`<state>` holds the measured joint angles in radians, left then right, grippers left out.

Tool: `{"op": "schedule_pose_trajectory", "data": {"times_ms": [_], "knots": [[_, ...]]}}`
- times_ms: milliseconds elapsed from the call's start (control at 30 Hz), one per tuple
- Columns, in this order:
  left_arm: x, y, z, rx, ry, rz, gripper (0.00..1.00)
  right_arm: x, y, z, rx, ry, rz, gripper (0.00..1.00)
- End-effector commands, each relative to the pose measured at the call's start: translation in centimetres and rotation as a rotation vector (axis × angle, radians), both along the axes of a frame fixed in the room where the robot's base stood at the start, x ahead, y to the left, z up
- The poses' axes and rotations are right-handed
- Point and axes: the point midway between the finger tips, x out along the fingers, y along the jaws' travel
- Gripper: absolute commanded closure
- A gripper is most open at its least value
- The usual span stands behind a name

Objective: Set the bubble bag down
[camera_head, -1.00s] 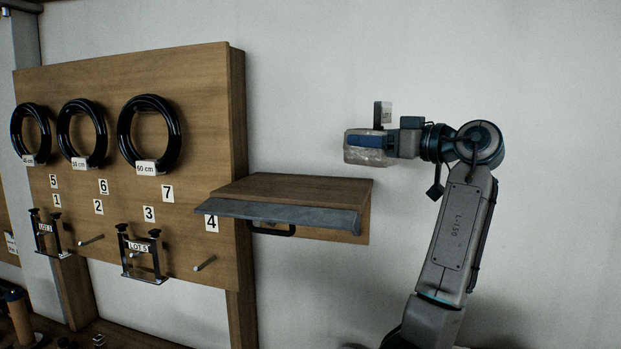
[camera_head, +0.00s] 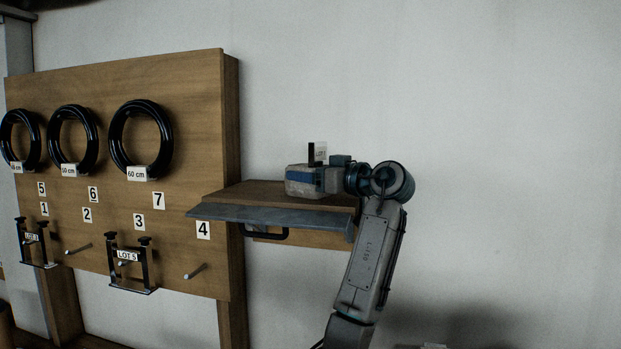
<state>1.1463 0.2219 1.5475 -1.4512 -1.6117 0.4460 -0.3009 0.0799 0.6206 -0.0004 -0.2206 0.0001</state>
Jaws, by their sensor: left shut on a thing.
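The bubble bag (camera_head: 301,186) is a pale, clear, wrapped packet. My left gripper (camera_head: 318,176) is shut on it, and the gripper's blue and grey body covers part of the bag. The bag is over the right part of the wooden shelf (camera_head: 257,193), very near its top. I cannot tell whether the bag touches the shelf. My right gripper is not in view.
The shelf has a grey front lip (camera_head: 265,215) and a black handle (camera_head: 265,233) below. A wooden board (camera_head: 190,90) to its left carries black coils (camera_head: 141,140), numbered labels and pegs. The left part of the shelf top looks clear.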

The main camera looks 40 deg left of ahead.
Motion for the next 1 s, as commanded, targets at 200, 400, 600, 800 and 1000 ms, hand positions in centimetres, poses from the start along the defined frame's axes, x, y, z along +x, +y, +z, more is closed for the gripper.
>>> {"op": "schedule_pose_trajectory", "data": {"times_ms": [200, 400, 600, 800, 1000], "knots": [[0.1, -0.1, 0.0, -0.004, 0.001, -0.001, 0.21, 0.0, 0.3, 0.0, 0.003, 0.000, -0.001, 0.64], [0.1, -0.1, 0.0, -0.003, 0.001, -0.001, 0.13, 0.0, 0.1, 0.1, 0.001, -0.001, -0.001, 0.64], [0.2, -0.6, -0.1, -0.004, 0.001, -0.003, 0.13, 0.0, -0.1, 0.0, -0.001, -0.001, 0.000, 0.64], [0.5, -3.7, -0.1, -0.005, 0.000, -0.006, 0.13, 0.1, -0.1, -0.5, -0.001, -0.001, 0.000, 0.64], [0.8, -6.6, 0.0, -0.004, 0.000, -0.003, 0.13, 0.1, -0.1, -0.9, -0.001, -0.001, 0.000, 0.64]]}}
